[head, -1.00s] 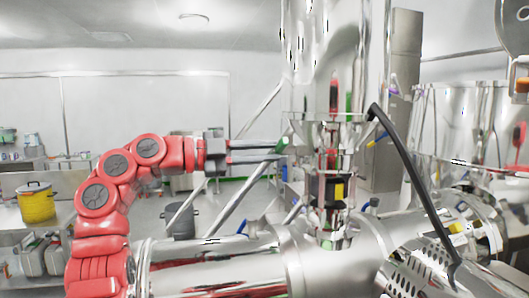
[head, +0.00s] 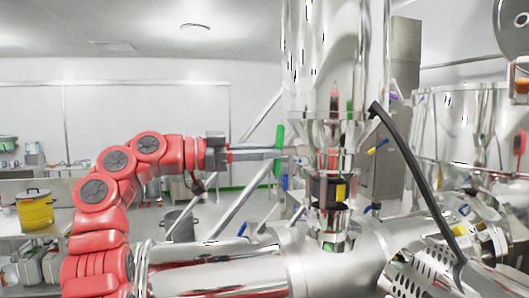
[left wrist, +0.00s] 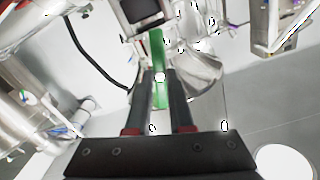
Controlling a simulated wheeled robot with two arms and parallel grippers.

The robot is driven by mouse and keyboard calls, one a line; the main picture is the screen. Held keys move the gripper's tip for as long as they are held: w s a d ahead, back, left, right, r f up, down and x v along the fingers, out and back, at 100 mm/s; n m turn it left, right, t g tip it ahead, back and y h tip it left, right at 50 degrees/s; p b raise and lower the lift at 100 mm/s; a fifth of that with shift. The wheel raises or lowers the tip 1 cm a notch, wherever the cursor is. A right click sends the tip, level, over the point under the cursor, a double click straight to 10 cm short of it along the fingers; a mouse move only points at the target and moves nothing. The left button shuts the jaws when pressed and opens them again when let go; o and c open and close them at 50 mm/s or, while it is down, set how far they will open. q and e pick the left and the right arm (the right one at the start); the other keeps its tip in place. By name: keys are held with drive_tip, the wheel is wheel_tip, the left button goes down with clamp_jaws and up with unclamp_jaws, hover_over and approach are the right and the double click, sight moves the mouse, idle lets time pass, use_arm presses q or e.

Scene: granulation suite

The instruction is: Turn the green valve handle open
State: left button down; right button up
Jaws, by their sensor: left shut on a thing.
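The green valve handle (head: 279,138) stands upright in the head view, left of the steel column's narrow neck. My left gripper (head: 277,153) reaches it from the left and is shut on it, with the fingers lined up one behind the other. In the left wrist view the handle (left wrist: 158,55) shows as a green bar between the two dark fingers of my left gripper (left wrist: 161,78). The handle's joint to the valve is hard to make out. My right gripper is not in view.
A tall steel vessel (head: 335,60) rises above the valve, with a large horizontal steel pipe (head: 215,270) below. A black curved bar (head: 415,175) slants down at the right. A yellow pot (head: 36,210) stands on a bench at the far left.

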use_arm(q)
drive_tip(key=shift+r+n, duration=0.15)
drive_tip(key=shift+n, duration=1.35)
drive_tip(key=c, duration=1.1)
unclamp_jaws()
drive_tip(key=o, duration=0.3)
drive_tip(key=shift+w+d, duration=0.1)
drive_tip(key=shift+d, duration=0.05)
drive_tip(key=p+v, duration=0.1)
drive_tip(key=v, duration=1.6)
drive_tip(key=shift+a, duration=0.25)
